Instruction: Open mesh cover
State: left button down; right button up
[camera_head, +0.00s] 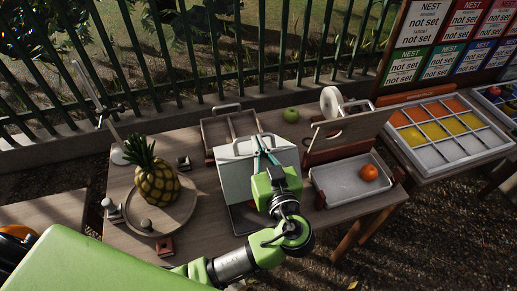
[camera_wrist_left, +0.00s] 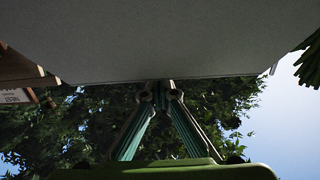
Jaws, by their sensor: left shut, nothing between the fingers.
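A pale grey panel (camera_head: 235,182), which looks like the mesh cover, stands raised or tilted above a dark base (camera_head: 245,218) in the middle of the table. A pale handle shows along its far edge. My left gripper (camera_head: 261,145) is over the panel's right part, with its teal fingers shut and empty. In the left wrist view the panel's underside or face (camera_wrist_left: 150,40) fills the top, and the fingertips (camera_wrist_left: 160,92) are at its edge. I cannot tell whether they touch it. My right gripper is not in view.
A pineapple (camera_head: 157,184) stands on a round board (camera_head: 178,217) at left. A wooden tray (camera_head: 215,132) is behind the panel. A white tray (camera_head: 335,185) with an orange (camera_head: 369,172) is at right, below an upright board (camera_head: 350,130). A green apple (camera_head: 290,114) lies at the back.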

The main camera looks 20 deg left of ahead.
pick_arm(q)
jog(key=shift+w+a, duration=0.2)
jog(key=shift+w, duration=0.15)
jog(key=shift+g+h, duration=0.6)
jog(key=shift+g, duration=0.2)
jog(key=w+a+r, duration=0.1)
jog(key=w+a+r+p, duration=0.1)
jog(key=shift+w, duration=0.4)
jog(key=w+a+b, duration=0.1)
jog(key=w+a, duration=0.2)
jog(key=w, duration=0.2)
jog(key=shift+a+b, duration=0.35)
